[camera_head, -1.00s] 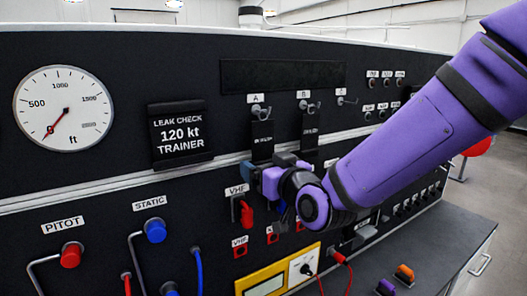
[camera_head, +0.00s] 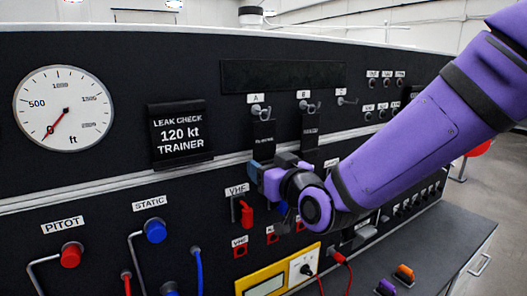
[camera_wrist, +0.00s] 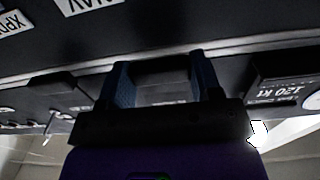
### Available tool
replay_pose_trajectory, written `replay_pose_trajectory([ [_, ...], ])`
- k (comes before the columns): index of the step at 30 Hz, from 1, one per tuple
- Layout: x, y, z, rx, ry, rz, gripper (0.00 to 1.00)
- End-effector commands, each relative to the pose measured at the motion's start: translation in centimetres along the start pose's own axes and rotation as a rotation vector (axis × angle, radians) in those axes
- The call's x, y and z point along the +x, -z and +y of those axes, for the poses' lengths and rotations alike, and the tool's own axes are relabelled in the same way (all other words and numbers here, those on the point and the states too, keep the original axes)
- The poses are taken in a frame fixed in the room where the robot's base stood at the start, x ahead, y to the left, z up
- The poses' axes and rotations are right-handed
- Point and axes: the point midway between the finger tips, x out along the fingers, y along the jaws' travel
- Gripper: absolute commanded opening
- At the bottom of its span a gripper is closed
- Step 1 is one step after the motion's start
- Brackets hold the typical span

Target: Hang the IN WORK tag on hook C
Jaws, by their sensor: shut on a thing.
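A dark tag (camera_head: 263,133) with small unreadable white lettering hangs below hook A (camera_head: 258,113). A second dark tag (camera_head: 310,125) hangs below hook B (camera_head: 306,106); I cannot read which one says IN WORK. Hook C (camera_head: 346,100), to their right, is bare. My gripper (camera_head: 262,167) is at the lower end of the tag under hook A. In the wrist view my gripper (camera_wrist: 163,85) has its two blue fingers either side of a dark piece (camera_wrist: 162,70), shut on it. The tag's lower end is partly hidden by the gripper.
A LEAK CHECK placard (camera_head: 180,135) and a round gauge (camera_head: 64,105) are to the left. A light rail (camera_head: 110,188) runs across the panel. Red-handled VHF switch (camera_head: 246,213) and a yellow meter (camera_head: 265,282) sit below my gripper. Small toggles (camera_head: 384,84) are right of hook C.

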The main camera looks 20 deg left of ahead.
Motion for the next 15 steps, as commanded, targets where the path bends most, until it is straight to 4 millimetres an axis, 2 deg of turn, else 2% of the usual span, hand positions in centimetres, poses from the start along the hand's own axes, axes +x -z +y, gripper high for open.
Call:
replay_pose_trajectory([
  [15,-0.73,-0.01,0.01,0.0,0.0,0.0,0.16],
])
